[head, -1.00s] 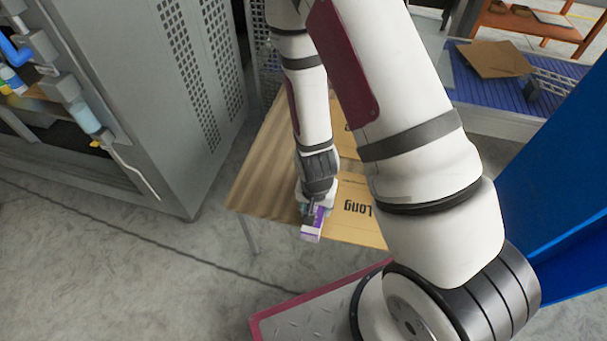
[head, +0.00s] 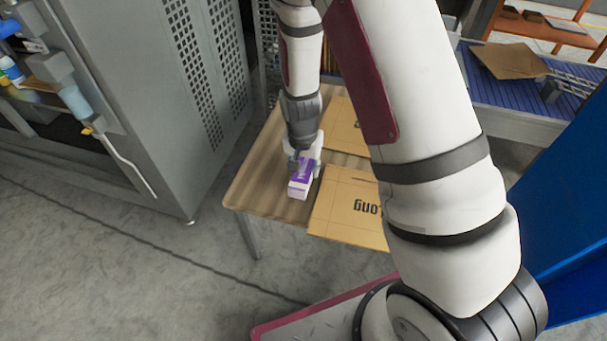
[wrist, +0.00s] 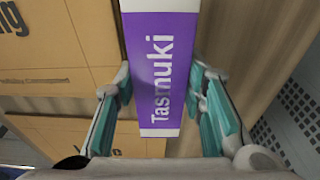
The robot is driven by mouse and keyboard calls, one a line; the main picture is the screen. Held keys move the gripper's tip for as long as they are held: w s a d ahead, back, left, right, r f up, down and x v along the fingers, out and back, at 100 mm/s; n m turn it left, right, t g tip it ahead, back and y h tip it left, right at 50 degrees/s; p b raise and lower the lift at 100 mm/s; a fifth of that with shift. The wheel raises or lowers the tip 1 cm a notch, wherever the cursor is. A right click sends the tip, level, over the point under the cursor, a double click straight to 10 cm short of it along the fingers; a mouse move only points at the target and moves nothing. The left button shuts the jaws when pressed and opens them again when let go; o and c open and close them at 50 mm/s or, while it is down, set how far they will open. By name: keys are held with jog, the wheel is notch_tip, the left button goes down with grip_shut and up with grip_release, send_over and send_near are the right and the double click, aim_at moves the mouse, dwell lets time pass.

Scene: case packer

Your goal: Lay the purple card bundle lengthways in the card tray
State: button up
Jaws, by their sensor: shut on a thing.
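I cannot make out a card tray in either view.
A grey machine cabinet (head: 150,110) with perforated panels stands at the left. A blue panel (head: 560,190) is at the right, with a blue conveyor (head: 500,95) at the back right.

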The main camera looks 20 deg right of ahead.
aim_at(304, 173)
jog(key=shift+w, duration=0.5)
jog(key=shift+w+f+b, duration=0.1)
jog(key=shift+f+b, duration=1)
jog(key=shift+f, duration=0.65)
jog(key=shift+f, duration=0.2)
jog(key=o, duration=1.2)
jog(key=shift+o, duration=0.2)
jog(key=shift+r, duration=0.1)
jog(key=r+p, duration=0.1)
jog(key=r, duration=0.3)
jog(key=s+r+p, duration=0.1)
jog(key=r+p, duration=0.1)
jog(key=r, duration=0.2)
jog(key=a+r+p, duration=0.1)
jog(key=r, duration=0.3)
jog(key=shift+s+p, duration=0.25)
jog(key=shift+p, duration=0.1)
